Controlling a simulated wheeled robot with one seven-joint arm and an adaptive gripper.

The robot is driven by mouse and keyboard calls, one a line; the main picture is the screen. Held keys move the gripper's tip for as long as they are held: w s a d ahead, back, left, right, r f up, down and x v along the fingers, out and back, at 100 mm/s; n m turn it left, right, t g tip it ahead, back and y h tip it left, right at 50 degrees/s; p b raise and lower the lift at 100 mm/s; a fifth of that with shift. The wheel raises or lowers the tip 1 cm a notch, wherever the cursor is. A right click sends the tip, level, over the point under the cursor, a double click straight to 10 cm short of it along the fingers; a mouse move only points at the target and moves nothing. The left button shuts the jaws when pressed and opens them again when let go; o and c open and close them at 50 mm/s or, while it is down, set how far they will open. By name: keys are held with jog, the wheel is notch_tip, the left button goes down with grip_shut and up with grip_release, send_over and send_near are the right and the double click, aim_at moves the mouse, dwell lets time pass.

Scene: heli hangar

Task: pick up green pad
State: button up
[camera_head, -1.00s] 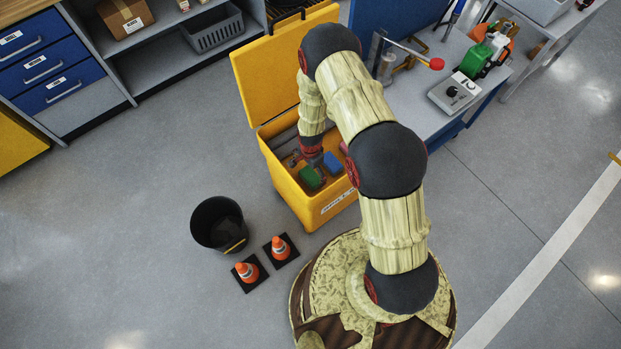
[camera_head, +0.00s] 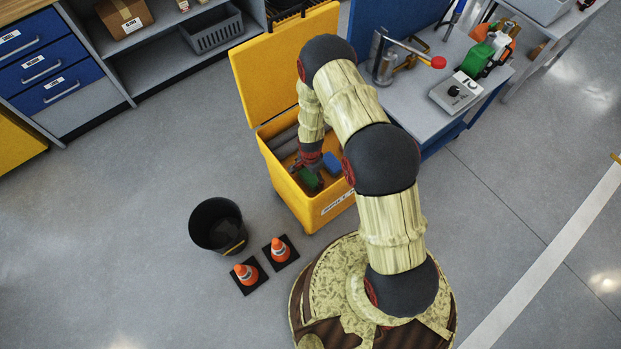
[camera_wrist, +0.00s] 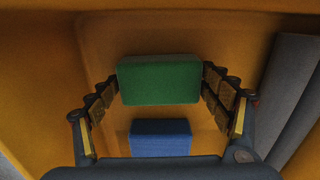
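The green pad (camera_head: 309,179) is inside the yellow bin, partly hidden by my gripper in the head view. In the wrist view the green pad (camera_wrist: 160,80) lies between my two fingertips. My gripper (camera_wrist: 160,84) has one finger against each short side of the pad and appears shut on it. In the head view my gripper (camera_head: 309,163) is down inside the bin. A blue pad (camera_wrist: 160,138) is beside the green one in the wrist view, and it also shows in the head view (camera_head: 332,164).
The yellow bin (camera_head: 322,211) has its lid (camera_head: 262,77) open, and its walls surround my gripper. Grey tube-like items (camera_wrist: 294,90) lie along one side inside. A black bucket (camera_head: 218,225) and two orange cones (camera_head: 279,249) stand on the floor. A workbench (camera_head: 412,92) is to the right.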

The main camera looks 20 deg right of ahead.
aim_at(310, 176)
jog(key=c, duration=0.5)
notch_tip(310, 176, up, 10)
jog(key=p, duration=0.3)
dwell(0.3)
jog(key=o, duration=0.4)
jog(key=shift+c, duration=0.2)
jog(key=c, duration=0.4)
